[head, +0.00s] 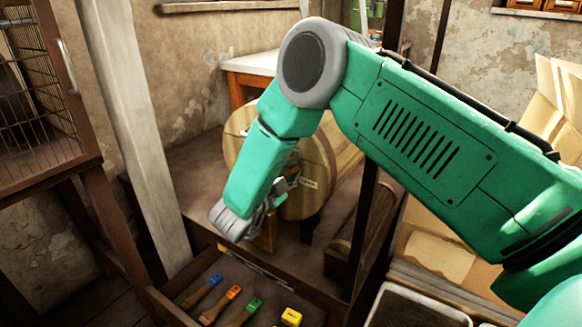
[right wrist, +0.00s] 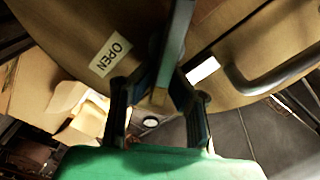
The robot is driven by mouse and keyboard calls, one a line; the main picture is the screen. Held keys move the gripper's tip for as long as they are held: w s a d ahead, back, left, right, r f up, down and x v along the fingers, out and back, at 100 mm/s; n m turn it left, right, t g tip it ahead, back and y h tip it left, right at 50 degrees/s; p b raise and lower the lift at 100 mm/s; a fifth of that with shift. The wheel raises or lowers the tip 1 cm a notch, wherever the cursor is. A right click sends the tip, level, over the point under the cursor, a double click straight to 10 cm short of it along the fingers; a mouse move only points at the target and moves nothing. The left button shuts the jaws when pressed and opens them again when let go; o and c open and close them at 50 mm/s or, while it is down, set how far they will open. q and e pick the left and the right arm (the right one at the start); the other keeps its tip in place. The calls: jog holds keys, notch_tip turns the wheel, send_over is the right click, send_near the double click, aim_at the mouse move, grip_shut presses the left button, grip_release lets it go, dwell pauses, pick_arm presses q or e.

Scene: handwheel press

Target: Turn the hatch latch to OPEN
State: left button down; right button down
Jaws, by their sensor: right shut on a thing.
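The round wooden hatch face (head: 317,200) is on the front of a barrel-like body, mostly behind my right arm. In the right wrist view the latch (right wrist: 178,35) is a dark narrow bar, with my right gripper (right wrist: 161,82) shut on it. The OPEN label (right wrist: 110,55) is to the left of the latch, apart from it. A second white label (right wrist: 203,69) is to the right, its text unreadable. In the head view my right gripper (head: 262,212) is low in front of the hatch, and hides the latch. My left gripper is out of view.
An open drawer below holds several colour-handled tools (head: 235,292) and a yellow block (head: 291,317). A dark curved handle (right wrist: 270,80) is right of the latch in the wrist view. A dark post (head: 362,230) and cardboard boxes (head: 440,255) stand right of the hatch.

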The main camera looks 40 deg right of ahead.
jog(key=m, duration=0.2)
jog(key=f+m, duration=0.1)
jog(key=shift+s+a+f, duration=0.1)
jog(key=shift+s+a, duration=0.05)
jog(key=shift+a, duration=0.1)
jog(key=shift+f+m, duration=0.15)
jog(key=shift+m, duration=0.6)
jog(key=shift+f+m, duration=0.15)
jog(key=shift+m, duration=0.6)
jog(key=c, duration=1.6)
grip_release()
jog(key=shift+a, duration=0.1)
jog(key=shift+a+r, duration=0.1)
jog(key=shift+r, duration=0.15)
jog(key=shift+a, duration=0.1)
